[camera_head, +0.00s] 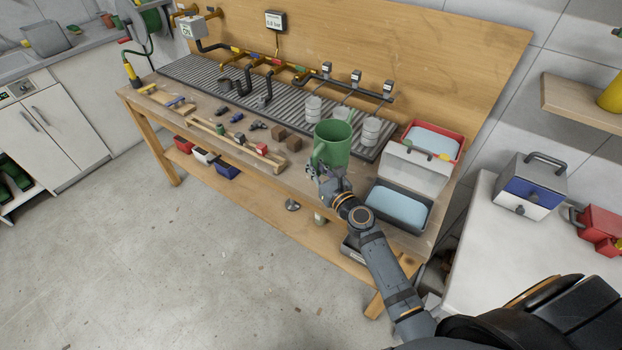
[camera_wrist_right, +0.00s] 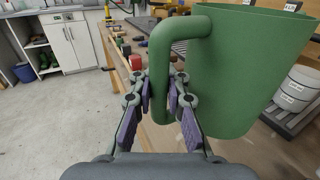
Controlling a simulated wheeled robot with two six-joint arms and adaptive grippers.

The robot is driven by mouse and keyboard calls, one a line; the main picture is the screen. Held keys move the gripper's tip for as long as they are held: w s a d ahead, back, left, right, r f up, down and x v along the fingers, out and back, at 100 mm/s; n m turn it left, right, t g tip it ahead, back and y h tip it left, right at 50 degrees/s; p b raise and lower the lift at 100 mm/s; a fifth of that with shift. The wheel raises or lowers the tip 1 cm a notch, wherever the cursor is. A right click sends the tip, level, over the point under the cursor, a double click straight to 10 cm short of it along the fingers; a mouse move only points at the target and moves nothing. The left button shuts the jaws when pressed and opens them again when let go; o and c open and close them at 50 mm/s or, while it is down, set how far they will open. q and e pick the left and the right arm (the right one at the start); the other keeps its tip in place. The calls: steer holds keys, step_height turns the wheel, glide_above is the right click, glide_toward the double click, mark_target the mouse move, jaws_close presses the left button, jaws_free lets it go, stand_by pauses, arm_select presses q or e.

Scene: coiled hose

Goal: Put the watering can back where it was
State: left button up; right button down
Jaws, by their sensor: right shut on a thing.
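The green watering can (camera_head: 334,142) is upright at the front of the wooden workbench (camera_head: 300,180), left of the grey tray. In the right wrist view the can (camera_wrist_right: 235,75) fills the upper right, and its handle (camera_wrist_right: 160,85) hangs down between the two fingers. My right gripper (camera_head: 326,172) is shut on this handle; the fingers (camera_wrist_right: 160,98) sit on both sides of it. Whether the can's base touches the bench is hard to tell. My left gripper is not in view.
White labelled canisters (camera_head: 371,131) stand just behind the can on the ribbed mat (camera_head: 205,76). A grey tray with blue contents (camera_head: 398,206) and a red bin (camera_head: 432,139) are to its right. Brown blocks (camera_head: 294,143) and a wooden rail (camera_head: 233,146) lie to its left.

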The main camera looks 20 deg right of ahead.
arm_select(q)
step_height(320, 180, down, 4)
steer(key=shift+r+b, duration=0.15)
steer(key=shift+b, duration=0.9)
arm_select(e)
steer(key=w+f, duration=0.1)
steer(key=f, duration=0.1)
steer(key=w+f, duration=0.2)
steer(key=shift+d+f, duration=0.1)
steer(key=shift+d, duration=0.05)
steer(key=f+b, duration=0.1)
steer(key=f, duration=0.1)
steer(key=f+b, duration=0.2)
steer(key=shift+w, duration=0.4)
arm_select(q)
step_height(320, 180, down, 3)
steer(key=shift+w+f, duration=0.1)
arm_select(e)
steer(key=shift+r, duration=0.1)
steer(key=shift+f+b, duration=0.2)
steer(key=shift+b, duration=0.15)
steer(key=c, duration=1.3)
jaws_free()
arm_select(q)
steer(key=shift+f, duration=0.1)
arm_select(e)
steer(key=shift+s, duration=0.1)
